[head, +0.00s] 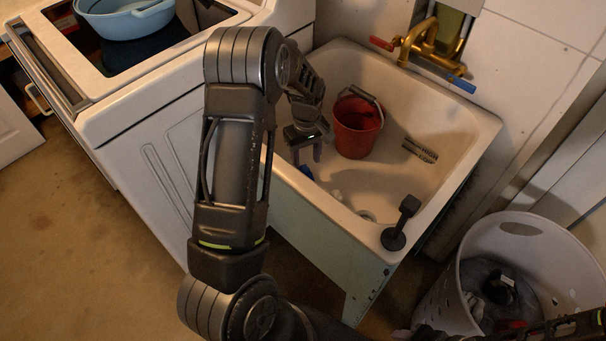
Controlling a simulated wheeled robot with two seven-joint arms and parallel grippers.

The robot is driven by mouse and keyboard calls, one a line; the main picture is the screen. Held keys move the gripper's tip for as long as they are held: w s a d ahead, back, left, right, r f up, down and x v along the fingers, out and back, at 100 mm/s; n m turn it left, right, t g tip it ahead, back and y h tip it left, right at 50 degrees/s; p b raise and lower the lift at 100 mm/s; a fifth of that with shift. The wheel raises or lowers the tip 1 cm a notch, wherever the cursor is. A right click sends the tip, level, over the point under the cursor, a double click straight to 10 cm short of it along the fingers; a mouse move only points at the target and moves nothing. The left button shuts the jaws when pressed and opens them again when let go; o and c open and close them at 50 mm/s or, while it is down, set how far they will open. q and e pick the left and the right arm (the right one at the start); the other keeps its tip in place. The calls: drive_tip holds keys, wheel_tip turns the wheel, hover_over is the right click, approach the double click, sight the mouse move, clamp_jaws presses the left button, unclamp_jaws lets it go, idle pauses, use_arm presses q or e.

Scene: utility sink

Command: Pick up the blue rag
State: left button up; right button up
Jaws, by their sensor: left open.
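My left gripper (307,154) reaches over the left side of the utility sink (475,120), pointing down, with its fingers apart. A small blue patch (306,171) shows just below the fingertips. I see nothing held in the fingers. My right gripper is not in view.
A red bucket (357,128) stands in the sink, right of my left gripper. A black plunger-like tool (402,222) is at the front right rim. A brass faucet (420,45) is behind. A white washer (150,110) stands left, a white basket (450,275) right.

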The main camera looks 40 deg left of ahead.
sight(306, 169)
use_arm(q)
wheel_tip(306, 169, down, 4)
drive_tip(key=shift+w+r, duration=0.1)
idle(0.6)
clamp_jaws()
idle(0.4)
